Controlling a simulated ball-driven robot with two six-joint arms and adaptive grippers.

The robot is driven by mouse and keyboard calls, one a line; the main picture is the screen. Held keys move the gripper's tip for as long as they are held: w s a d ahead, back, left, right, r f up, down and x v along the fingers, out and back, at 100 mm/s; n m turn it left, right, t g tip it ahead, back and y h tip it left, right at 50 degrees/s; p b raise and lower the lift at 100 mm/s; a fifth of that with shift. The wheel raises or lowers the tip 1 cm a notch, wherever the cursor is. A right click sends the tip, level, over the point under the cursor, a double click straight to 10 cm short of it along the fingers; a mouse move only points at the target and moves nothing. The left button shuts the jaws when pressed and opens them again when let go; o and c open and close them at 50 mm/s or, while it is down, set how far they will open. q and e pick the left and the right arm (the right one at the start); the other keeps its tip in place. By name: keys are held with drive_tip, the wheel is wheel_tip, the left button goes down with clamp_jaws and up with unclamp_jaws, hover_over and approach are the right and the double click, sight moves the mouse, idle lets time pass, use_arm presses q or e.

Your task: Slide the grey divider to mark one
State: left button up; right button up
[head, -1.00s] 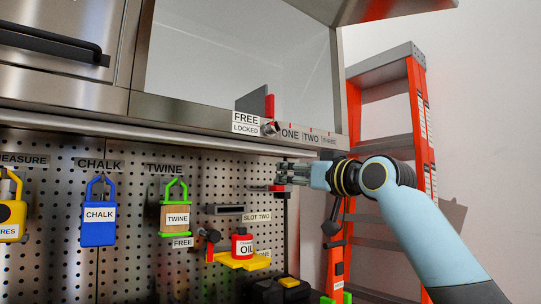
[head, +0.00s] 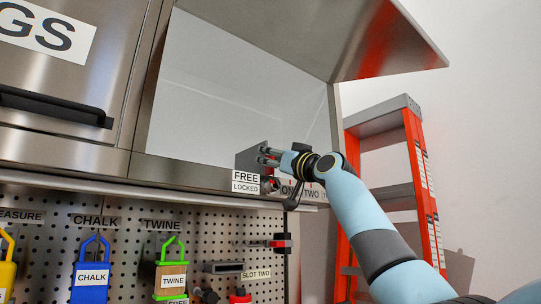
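The grey divider (head: 248,156) stands upright in the open upper cabinet, above the left end of the marked strip. My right gripper (head: 264,155) points left, with its fingers at the divider's right side. I cannot tell whether the fingers touch or are closed on anything. The marked strip (head: 312,194) shows ONE and TWO, partly covered by my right arm; THREE is not readable. A FREE / LOCKED label (head: 246,181) sits below the divider, with a small knob (head: 270,185) beside it. My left gripper is not in view.
The cabinet's raised door (head: 390,55) hangs above my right arm. An orange ladder (head: 417,175) stands at the right. The pegboard (head: 125,260) below holds a blue chalk lock (head: 91,275) and other items. The cabinet interior left of the divider is clear.

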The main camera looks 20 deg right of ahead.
drive_tip(key=shift+w+a, duration=0.1)
drive_tip(key=shift+w, duration=0.1)
drive_tip(key=shift+c, duration=0.3)
clamp_jaws()
